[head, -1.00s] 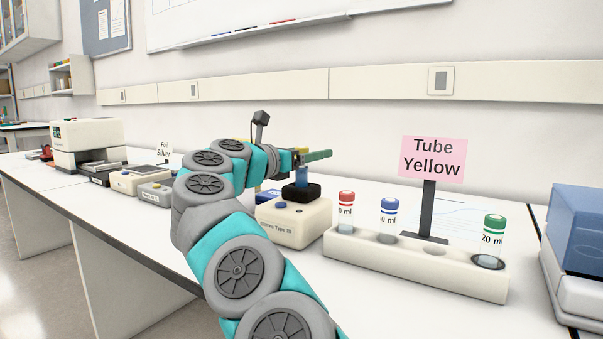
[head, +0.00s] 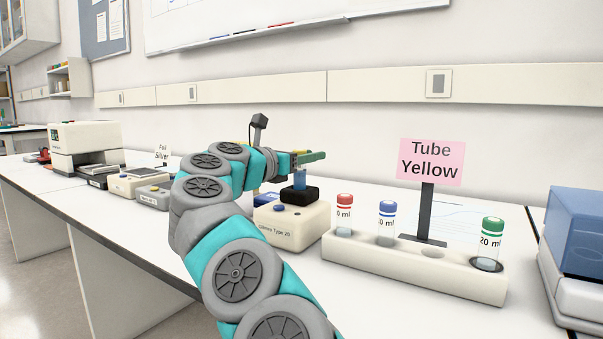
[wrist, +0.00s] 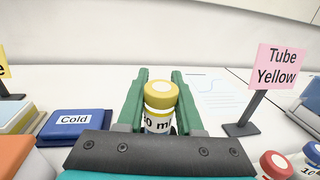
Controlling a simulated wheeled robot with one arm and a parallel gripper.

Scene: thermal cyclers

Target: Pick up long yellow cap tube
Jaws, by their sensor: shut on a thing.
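In the wrist view my gripper (wrist: 160,90) is shut on the yellow cap tube (wrist: 160,98), which stands upright between the green fingers with "0 ml" on its label. In the head view my gripper (head: 312,157) is above the black top (head: 298,194) of a white mixer (head: 290,222). A blue piece (head: 300,180) shows between fingers and black top; I cannot tell whether it is part of the tube. The yellow cap is not clear there. The "Tube Yellow" sign (head: 430,162) stands behind the white rack (head: 400,262).
A blue and white device (head: 575,245) stands at the right. The wrist view shows a blue "Cold" block (wrist: 75,124).

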